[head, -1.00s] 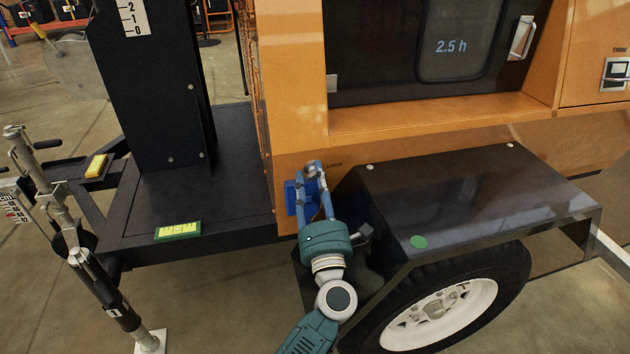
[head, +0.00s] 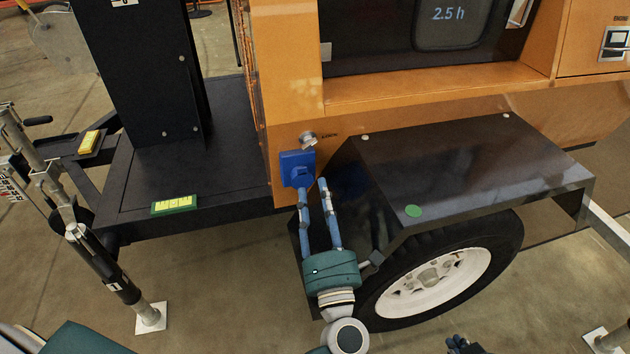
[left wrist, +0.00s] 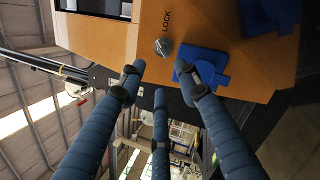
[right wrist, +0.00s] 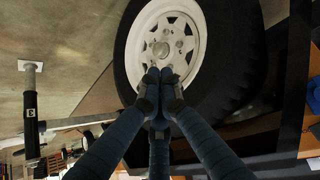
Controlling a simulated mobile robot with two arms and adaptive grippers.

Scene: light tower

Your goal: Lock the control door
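A silver lock knob (head: 308,139) is on the orange body beside a "LOCK" label, just above a blue box (head: 297,168). The knob also shows in the left wrist view (left wrist: 163,47). My left gripper (head: 312,186) is open and empty, below the knob and apart from it, with its fingertips near the blue box. The dark control door (head: 372,72), with a "2.5 h" window, looks shut; its upper part is cut off. My right gripper (right wrist: 160,80) has its fingertips together, in front of the wheel; only its tips show at the head view's bottom edge (head: 462,345).
A black fender (head: 455,170) over the tyre (head: 505,255) juts out right of my left gripper. A black deck (head: 230,160) with a green-yellow level (head: 175,204) lies to the left. A jack leg (head: 105,265) stands at the front left.

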